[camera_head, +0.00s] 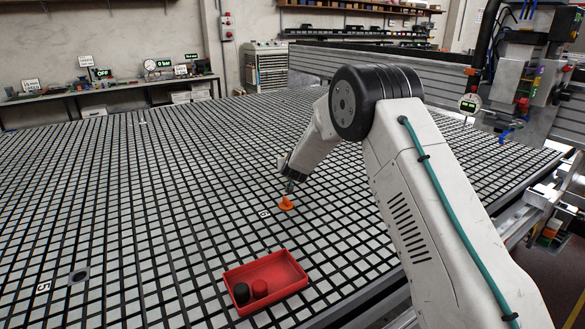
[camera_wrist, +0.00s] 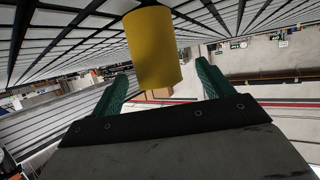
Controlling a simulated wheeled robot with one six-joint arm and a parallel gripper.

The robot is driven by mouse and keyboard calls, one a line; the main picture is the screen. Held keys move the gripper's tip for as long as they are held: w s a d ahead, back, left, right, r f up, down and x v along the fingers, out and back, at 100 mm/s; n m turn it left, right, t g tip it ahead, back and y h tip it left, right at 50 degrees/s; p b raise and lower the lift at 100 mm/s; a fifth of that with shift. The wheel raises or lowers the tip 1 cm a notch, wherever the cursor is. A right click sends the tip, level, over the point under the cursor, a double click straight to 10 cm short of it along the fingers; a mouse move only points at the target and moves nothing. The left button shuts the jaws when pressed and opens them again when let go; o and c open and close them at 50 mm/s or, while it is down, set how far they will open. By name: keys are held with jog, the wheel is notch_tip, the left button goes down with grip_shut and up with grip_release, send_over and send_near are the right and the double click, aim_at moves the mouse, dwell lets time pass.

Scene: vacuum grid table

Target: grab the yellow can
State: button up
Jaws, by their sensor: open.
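The yellow can (camera_wrist: 152,48) shows in the wrist view, at the top centre on the gridded table. Its lower part in the picture reaches down between the two green fingers of my gripper (camera_wrist: 163,72). The fingers are apart, with a gap on each side of the can, and I see no contact. I cannot make out the yellow can in the head view.
The table's left and middle are mostly clear. Machinery (camera_head: 515,80) stands at the right edge.

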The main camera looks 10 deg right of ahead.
jog(key=x, duration=0.5)
jog(key=shift+w+d+f, duration=0.1)
jog(key=shift+w+d, duration=0.1)
jog(key=shift+w, duration=0.1)
jog(key=c, duration=1.2)
